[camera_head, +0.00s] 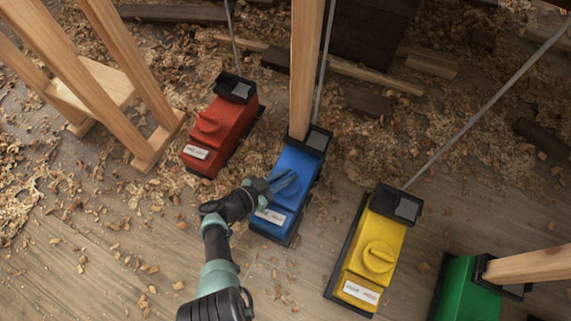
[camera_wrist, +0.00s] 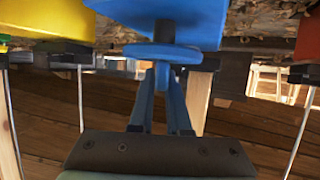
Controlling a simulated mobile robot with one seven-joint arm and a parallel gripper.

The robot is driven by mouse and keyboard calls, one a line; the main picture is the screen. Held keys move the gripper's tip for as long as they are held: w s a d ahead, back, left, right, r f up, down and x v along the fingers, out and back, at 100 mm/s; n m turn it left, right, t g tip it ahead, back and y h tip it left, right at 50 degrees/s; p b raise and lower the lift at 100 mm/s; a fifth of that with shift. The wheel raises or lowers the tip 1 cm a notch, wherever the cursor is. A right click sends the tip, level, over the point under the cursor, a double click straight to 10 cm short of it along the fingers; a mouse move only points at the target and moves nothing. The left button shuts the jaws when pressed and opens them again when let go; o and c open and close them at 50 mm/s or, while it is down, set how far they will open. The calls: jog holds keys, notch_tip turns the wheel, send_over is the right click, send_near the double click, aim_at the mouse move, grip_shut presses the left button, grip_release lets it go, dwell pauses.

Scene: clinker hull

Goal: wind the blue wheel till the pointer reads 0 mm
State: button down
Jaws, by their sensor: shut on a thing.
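The blue machine (camera_head: 300,160) stands on the plank floor in the middle of the head view, with a wooden post rising at its far end. Its blue wheel (camera_wrist: 150,53) shows as a round disc in the wrist view, below the blue body (camera_wrist: 180,18). My gripper (camera_head: 284,182) reaches over the machine from the lower left and hides most of the wheel in the head view. In the wrist view its two fingers (camera_wrist: 163,72) are shut on the wheel's grip. A small label (camera_head: 270,216) sits at the near end. I cannot make out a pointer or reading.
A red machine (camera_head: 215,125) stands to the left, a yellow one (camera_head: 375,245) to the right and a green one (camera_head: 465,285) at the lower right. A wooden trestle (camera_head: 85,85) stands at the upper left. Shavings litter the floor.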

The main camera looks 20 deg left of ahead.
jog(key=c, duration=0.9)
grip_release()
jog(key=shift+r, duration=0.1)
jog(key=p+v, duration=0.6)
jog(key=v, duration=0.6)
jog(key=shift+s+a, duration=0.2)
jog(key=shift+s, duration=0.15)
jog(key=shift+o, duration=0.3)
